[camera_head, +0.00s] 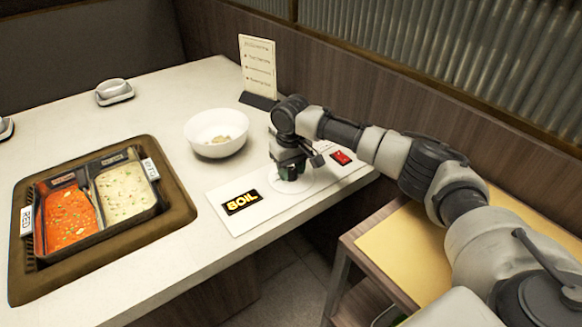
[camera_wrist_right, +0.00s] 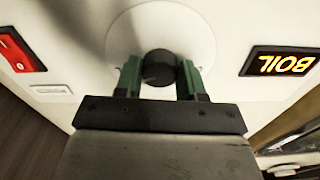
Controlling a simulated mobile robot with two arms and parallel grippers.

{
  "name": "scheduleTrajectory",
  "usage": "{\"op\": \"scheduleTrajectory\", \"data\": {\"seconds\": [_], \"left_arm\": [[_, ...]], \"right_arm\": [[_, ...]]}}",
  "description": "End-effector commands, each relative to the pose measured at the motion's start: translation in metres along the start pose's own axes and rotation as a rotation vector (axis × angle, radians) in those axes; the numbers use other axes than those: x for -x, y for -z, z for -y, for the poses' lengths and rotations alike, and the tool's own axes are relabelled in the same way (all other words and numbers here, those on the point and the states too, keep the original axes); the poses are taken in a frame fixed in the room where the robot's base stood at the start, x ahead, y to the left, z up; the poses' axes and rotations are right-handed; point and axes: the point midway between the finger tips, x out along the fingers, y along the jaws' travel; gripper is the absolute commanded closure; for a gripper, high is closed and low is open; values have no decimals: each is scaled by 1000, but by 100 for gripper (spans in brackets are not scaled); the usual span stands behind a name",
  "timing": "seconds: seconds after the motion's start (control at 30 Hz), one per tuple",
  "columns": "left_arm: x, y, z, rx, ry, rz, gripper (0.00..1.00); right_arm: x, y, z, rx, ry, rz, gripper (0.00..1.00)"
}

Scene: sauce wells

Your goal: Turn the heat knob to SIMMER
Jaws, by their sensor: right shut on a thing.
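The heat knob (camera_wrist_right: 159,68) is a dark round knob on a white round dial (camera_head: 268,187) at the table's right end. In the wrist view my right gripper (camera_wrist_right: 159,78) points down with its green fingers on either side of the knob, shut on it. In the head view my right gripper (camera_head: 290,172) hides the knob. A black display (camera_head: 241,202) left of the dial reads BOIL in yellow letters; it also shows in the wrist view (camera_wrist_right: 283,63). My left gripper is not in view.
A red switch (camera_head: 341,157) is right of the dial. A white bowl (camera_head: 217,133) stands behind the panel. A divided pot (camera_head: 101,228) with red and pale soup is at left. A menu card (camera_head: 258,68) stands at the back. A yellow-topped seat (camera_head: 410,255) is at right.

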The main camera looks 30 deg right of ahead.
Motion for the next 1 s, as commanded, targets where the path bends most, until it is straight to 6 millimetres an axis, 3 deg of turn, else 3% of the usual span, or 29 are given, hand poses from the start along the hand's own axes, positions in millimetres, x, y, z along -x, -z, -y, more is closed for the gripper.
{"op": "scheduleTrajectory", "data": {"seconds": [0.27, 0.67, 1.0], "left_arm": [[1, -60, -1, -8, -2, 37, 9], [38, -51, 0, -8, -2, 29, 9], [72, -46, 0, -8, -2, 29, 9]], "right_arm": [[3, 0, 0, 62, 0, 1, 84], [5, 0, 0, 216, 1, 2, 84], [3, 0, 1, 519, 2, 2, 84]]}}
